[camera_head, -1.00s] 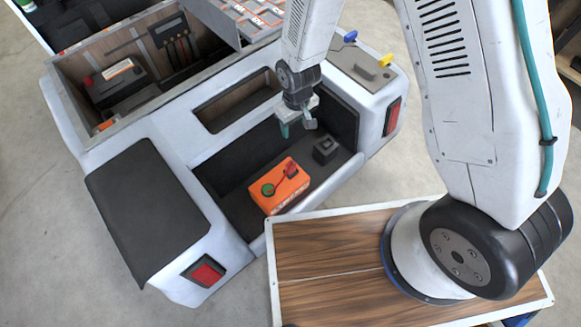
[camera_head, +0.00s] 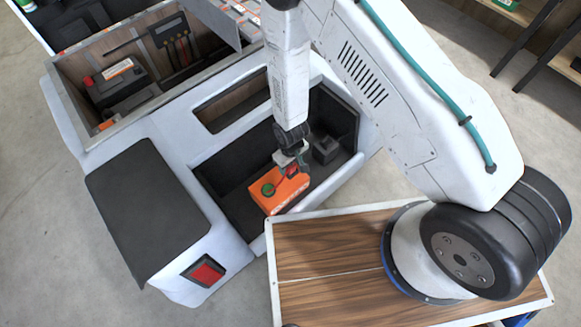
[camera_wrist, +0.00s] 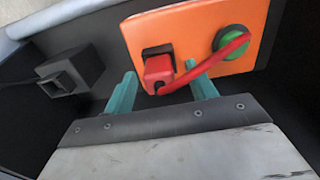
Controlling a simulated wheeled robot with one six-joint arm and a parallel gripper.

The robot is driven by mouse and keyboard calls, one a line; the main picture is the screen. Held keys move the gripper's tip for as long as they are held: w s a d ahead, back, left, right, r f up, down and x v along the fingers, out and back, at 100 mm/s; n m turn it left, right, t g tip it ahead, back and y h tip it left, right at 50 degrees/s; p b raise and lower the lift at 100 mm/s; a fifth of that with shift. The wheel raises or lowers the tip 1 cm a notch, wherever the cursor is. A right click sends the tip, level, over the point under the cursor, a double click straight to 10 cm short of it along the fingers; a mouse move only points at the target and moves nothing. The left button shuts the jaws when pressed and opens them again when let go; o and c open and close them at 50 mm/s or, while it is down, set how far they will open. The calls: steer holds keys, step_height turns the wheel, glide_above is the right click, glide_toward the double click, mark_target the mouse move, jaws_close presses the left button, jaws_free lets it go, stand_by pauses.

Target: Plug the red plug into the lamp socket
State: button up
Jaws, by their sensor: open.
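The red plug (camera_wrist: 158,69) sits in a black square holder on the orange box (camera_wrist: 198,22). Its red cable runs to a round green part (camera_wrist: 236,62) on the same box. My gripper (camera_wrist: 161,72) is open, with its teal fingers to either side of the plug in the wrist view. I cannot tell whether they touch it. In the head view, my gripper (camera_head: 291,163) is over the orange box (camera_head: 286,194) and partly hides the plug. A black block with a square opening (camera_wrist: 72,71), which looks like the lamp socket, stands left of the box. It also shows in the head view (camera_head: 326,150).
The box and block are inside a dark recess (camera_head: 222,172) in the white cart (camera_head: 215,220), with raised walls around it. An open wood-lined compartment (camera_head: 150,50) lies at the upper left. A wooden platform (camera_head: 325,250) is at the front.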

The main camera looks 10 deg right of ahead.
steer(key=shift+f, duration=0.35)
steer(key=c, duration=1.1)
steer(key=shift+o, duration=0.2)
steer(key=shift+r, duration=0.1)
